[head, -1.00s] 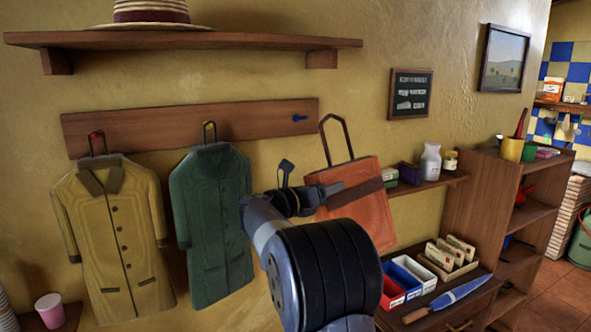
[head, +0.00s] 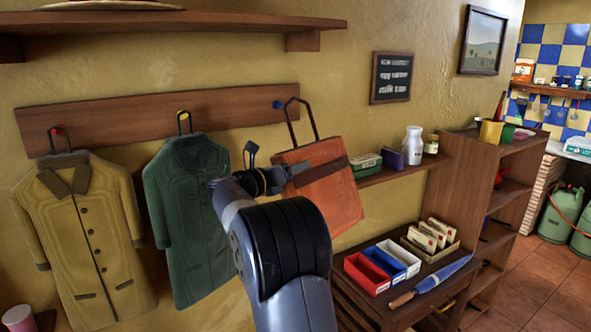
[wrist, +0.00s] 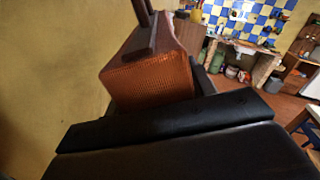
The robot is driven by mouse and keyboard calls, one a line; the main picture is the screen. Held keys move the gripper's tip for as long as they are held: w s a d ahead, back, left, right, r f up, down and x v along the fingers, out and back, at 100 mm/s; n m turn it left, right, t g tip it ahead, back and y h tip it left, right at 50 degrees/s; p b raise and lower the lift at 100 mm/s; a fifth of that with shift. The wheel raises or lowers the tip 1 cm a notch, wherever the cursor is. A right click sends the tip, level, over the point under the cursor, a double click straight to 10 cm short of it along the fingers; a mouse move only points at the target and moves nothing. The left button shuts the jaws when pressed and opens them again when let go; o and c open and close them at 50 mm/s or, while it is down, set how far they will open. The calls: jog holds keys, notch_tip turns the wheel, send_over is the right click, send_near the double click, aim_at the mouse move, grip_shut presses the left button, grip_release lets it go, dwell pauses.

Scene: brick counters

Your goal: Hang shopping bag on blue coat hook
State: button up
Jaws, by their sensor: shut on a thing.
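The shopping bag (head: 327,187) is orange-brown with a dark band and a dark looped handle. It hangs from my gripper (head: 290,172), which is shut on it at its left side in the head view. The bag also shows in the wrist view (wrist: 150,75), beyond the dark fingers (wrist: 170,120). The blue coat hook (head: 279,104) is at the right end of the wooden rail (head: 150,110). The top of the handle loop (head: 297,101) appears just right of the hook. I cannot tell whether the handle touches the hook or is around it.
A tan coat (head: 82,235) and a green coat (head: 195,215) hang left of the bag. A small shelf (head: 400,172) with jars and boxes is at right. Below stands a shelf unit with trays (head: 380,265). A long shelf (head: 170,27) runs above the rail.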

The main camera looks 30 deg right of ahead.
jog(key=w+f+p, duration=0.1)
jog(key=w, duration=0.5)
jog(key=shift+w+d+f+p, duration=0.15)
jog(key=shift+w+p, duration=0.05)
jog(key=shift+p, duration=0.15)
dwell(0.5)
dwell(0.4)
